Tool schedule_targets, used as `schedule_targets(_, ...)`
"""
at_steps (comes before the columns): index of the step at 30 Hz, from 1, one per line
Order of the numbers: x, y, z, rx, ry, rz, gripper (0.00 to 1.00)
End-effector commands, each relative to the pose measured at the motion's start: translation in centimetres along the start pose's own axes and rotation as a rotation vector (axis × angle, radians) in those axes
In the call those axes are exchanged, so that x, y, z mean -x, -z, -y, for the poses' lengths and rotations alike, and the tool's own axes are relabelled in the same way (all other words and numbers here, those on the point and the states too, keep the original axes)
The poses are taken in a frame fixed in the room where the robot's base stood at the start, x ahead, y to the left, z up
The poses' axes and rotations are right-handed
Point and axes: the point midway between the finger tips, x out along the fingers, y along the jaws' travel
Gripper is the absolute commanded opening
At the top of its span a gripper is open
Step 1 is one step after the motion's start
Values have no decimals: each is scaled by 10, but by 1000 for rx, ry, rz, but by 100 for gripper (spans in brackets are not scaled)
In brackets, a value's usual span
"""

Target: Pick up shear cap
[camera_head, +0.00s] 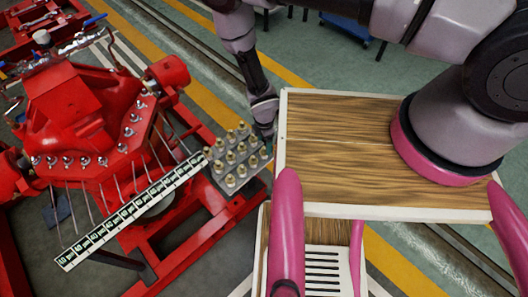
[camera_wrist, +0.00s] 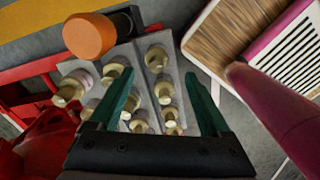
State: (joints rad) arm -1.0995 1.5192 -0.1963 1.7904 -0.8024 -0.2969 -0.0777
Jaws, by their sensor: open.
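Several brass-coloured caps with pale collars, which look like the shear caps (camera_head: 241,147), stand in rows on a grey tray (camera_head: 219,184) beside the red machine. In the wrist view, the caps (camera_wrist: 156,58) stand on the light grey tray (camera_wrist: 178,85), around and between my fingers. My gripper (camera_wrist: 160,76) is open, its two green fingers apart over the tray, with nothing clearly held. In the head view, my gripper is partly hidden at the tray's right edge. The black gripper body hides the near part of the tray in the wrist view.
A red pumpset (camera_head: 88,115) with a numbered white strip (camera_head: 130,214) stands left of the tray. A wood-topped surface (camera_head: 340,150), part of my base, is close on the right. An orange cylinder (camera_wrist: 89,36) with a black end sits near the tray's far left corner.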

Motion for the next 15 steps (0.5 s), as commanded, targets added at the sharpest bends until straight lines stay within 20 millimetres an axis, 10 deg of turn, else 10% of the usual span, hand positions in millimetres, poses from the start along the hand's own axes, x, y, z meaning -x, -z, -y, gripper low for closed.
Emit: schedule_targets(15,-54,-2,-6,-1,0,0,81)
